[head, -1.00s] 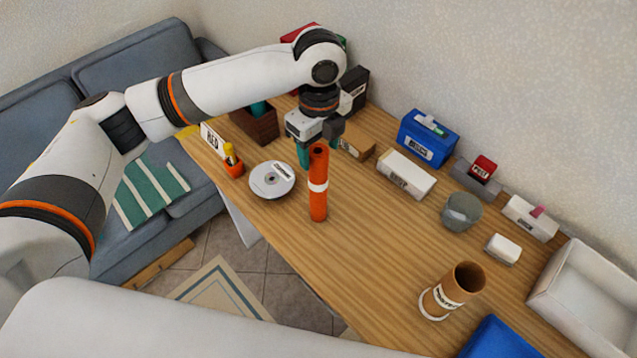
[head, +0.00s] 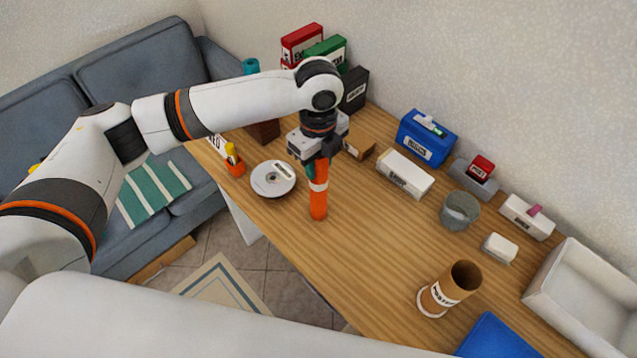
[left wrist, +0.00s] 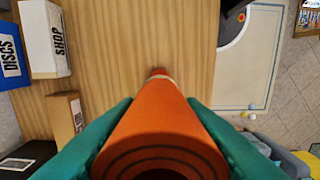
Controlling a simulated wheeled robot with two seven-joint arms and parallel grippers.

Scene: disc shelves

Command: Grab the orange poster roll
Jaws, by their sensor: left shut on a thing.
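The orange poster roll (head: 318,202) stands upright on the wooden desk, with a white band around it. My left gripper (head: 316,168) is over its upper part from above, hiding its top end. In the left wrist view the roll (left wrist: 165,120) lies between the two green fingers of the left gripper (left wrist: 162,135), one against each side. The left gripper is shut on the roll. My right gripper is not in view.
A small cardboard box (head: 360,147) and a white box (head: 406,174) are to the right. The desk's middle is clear.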

